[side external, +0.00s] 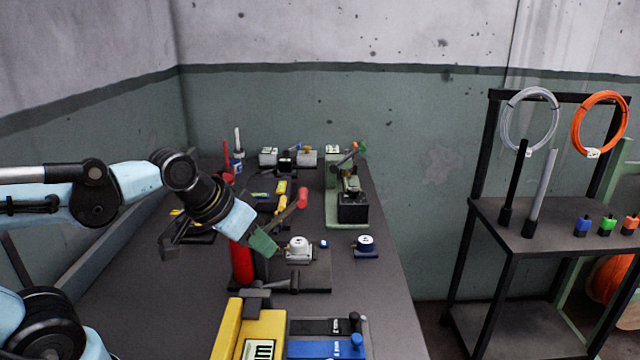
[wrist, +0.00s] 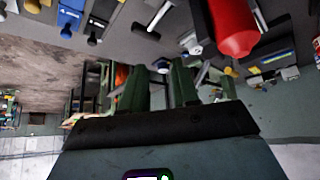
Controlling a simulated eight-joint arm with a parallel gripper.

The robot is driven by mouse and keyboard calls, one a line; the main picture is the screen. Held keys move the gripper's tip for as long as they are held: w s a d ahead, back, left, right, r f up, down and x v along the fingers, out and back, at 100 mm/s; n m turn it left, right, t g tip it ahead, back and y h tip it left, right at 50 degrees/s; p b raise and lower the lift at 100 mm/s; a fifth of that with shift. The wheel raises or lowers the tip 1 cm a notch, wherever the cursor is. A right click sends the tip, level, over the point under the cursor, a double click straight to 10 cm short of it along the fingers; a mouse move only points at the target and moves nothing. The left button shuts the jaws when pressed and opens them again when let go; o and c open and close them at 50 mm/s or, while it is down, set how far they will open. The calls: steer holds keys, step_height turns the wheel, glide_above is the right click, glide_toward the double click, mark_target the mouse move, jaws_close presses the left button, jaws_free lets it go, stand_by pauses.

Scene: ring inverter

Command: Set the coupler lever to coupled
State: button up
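My gripper (side external: 262,245) has green fingers and points down to the right over the bench, beside a red cylinder (side external: 241,268). In the wrist view my gripper (wrist: 163,75) has its two fingers apart, with nothing held between them. A dark T-shaped lever with a grey end (side external: 292,284) lies low on a dark plate just below and right of the fingers. It seems to be the one in the wrist view (wrist: 158,18). No readable label confirms it as the coupler lever, and its setting cannot be told. A red-handled lever (side external: 302,198) stands farther back.
The red cylinder also shows close to the fingers in the wrist view (wrist: 234,28). A white round device (side external: 299,248) and a blue-based one (side external: 365,245) stand to the right. A yellow unit (side external: 230,328) is in front. A green press-like machine (side external: 347,190) stands behind.

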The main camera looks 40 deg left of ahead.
steer(key=w+a+r+n, duration=0.1)
steer(key=w+a, duration=0.1)
steer(key=a, duration=0.1)
steer(key=w+a+r+n, duration=0.1)
steer(key=w+a+r, duration=0.1)
steer(key=a, duration=0.1)
steer(key=w+a+r+n+g, duration=0.1)
steer(key=w+a+r+n, duration=0.1)
steer(key=a, duration=0.1)
steer(key=shift+w+r, duration=0.15)
steer(key=shift+w, duration=0.05)
jaws_close()
steer(key=w+a+r+n, duration=0.1)
steer(key=a, duration=0.5)
steer(key=w+a+r+n, duration=0.1)
steer(key=w+a+n, duration=0.1)
steer(key=a, duration=0.4)
steer(key=shift+w+n, duration=0.3)
